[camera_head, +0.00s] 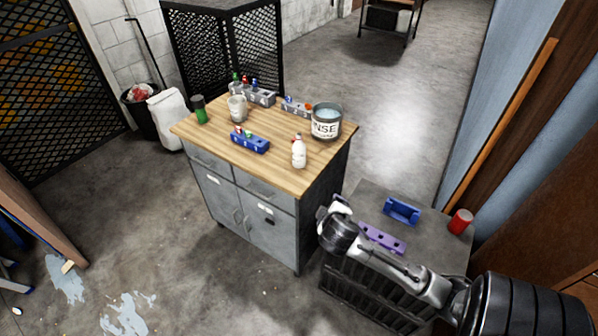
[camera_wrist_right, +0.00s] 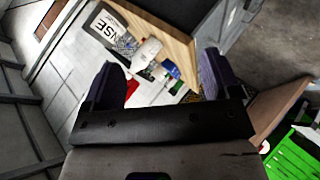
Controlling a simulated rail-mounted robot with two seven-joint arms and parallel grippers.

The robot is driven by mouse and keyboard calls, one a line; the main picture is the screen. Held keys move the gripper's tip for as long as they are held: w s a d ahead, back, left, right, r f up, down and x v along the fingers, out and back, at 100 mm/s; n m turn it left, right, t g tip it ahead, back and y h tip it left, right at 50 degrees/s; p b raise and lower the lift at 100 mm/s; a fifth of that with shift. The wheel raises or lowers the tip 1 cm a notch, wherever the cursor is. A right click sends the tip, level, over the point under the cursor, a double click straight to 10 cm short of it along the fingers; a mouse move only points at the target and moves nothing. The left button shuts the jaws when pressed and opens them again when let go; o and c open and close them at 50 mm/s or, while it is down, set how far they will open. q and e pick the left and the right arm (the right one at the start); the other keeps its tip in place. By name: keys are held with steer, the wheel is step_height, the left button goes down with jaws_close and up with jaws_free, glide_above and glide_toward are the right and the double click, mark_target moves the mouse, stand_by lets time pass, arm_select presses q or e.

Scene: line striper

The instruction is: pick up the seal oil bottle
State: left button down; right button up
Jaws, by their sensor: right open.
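A white bottle (camera_head: 299,153) stands upright near the front right edge of the wooden worktop (camera_head: 280,174). No label can be read, so I cannot confirm that it is the seal oil bottle. It also shows in the right wrist view (camera_wrist_right: 146,53), beyond the fingers. My right gripper (camera_head: 335,207) is beside the bench's front right corner, apart from the bottle. In the right wrist view its fingers (camera_wrist_right: 158,82) are spread wide with nothing between them. My left gripper is out of view.
A low stand below my right arm bears a blue tray (camera_head: 401,211), a purple holder (camera_head: 381,238) and a red can (camera_head: 461,222).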

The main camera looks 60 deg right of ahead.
steer(key=w+d+r+n+t+h+b, duration=0.25)
steer(key=d+n+h, duration=0.2)
steer(key=d, duration=0.55)
steer(key=w+d+r+n+t+h+b, duration=0.1)
steer(key=d+r+n+t+h, duration=0.3)
steer(key=d, duration=0.6)
steer(key=n+t+y, duration=0.5)
steer(key=n+y, duration=0.8)
steer(key=n, duration=1.1)
glide_toward(304, 154)
steer(key=b+x, duration=0.3)
steer(key=x, duration=0.4)
steer(key=shift+w, duration=0.2)
steer(key=shift+w+d+b, duration=0.1)
steer(key=shift+w+b, duration=0.35)
steer(key=shift+b, duration=0.1)
arm_select(q)
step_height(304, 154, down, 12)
steer(key=b, duration=0.2)
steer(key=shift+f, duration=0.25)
arm_select(e)
steer(key=shift+x, duration=2.1)
steer(key=shift+r, duration=0.1)
steer(key=shift+c, duration=0.5)
